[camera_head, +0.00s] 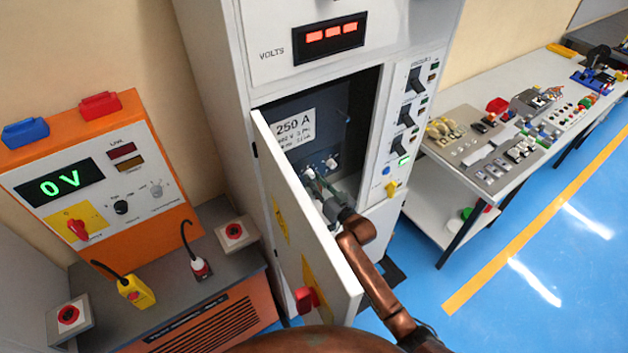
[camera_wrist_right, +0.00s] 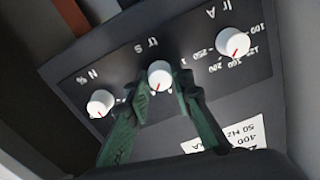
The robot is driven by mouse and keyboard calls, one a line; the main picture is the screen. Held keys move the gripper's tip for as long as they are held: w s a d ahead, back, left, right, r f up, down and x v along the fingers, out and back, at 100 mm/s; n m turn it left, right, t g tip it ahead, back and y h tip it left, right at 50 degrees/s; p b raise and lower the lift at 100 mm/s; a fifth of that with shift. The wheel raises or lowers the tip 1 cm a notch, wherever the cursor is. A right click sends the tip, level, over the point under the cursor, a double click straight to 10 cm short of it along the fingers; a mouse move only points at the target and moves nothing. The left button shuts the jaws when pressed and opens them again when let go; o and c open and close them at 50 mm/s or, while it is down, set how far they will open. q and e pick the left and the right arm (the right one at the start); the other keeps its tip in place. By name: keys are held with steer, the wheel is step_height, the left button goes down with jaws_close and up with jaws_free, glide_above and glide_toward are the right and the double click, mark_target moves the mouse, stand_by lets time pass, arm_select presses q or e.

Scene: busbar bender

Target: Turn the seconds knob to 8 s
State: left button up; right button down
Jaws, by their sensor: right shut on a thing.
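In the right wrist view, which is upside down, a dark panel carries three white knobs with red pointers. The middle one, marked with an "s", is the seconds knob (camera_wrist_right: 159,73). My right gripper (camera_wrist_right: 165,86) has its green fingers on either side of this knob and is shut on it. The knob's scale numbers are hidden or too small to read. In the head view my right gripper (camera_head: 324,190) reaches past the open cabinet door to the breaker (camera_head: 345,125) marked 250 A. My left gripper is not in view.
The amps knob (camera_wrist_right: 233,43) and the percent knob (camera_wrist_right: 100,103) flank the held one. The open white door (camera_head: 290,215) stands close to my right arm. An orange test set (camera_head: 165,215) reading 0 V is at left. A bench (camera_head: 415,190) stands at right.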

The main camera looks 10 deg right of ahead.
steer(key=c, duration=1.7)
jaws_free()
steer(key=shift+s, duration=0.1)
steer(key=v, duration=1.2)
steer(key=shift+f, duration=0.1)
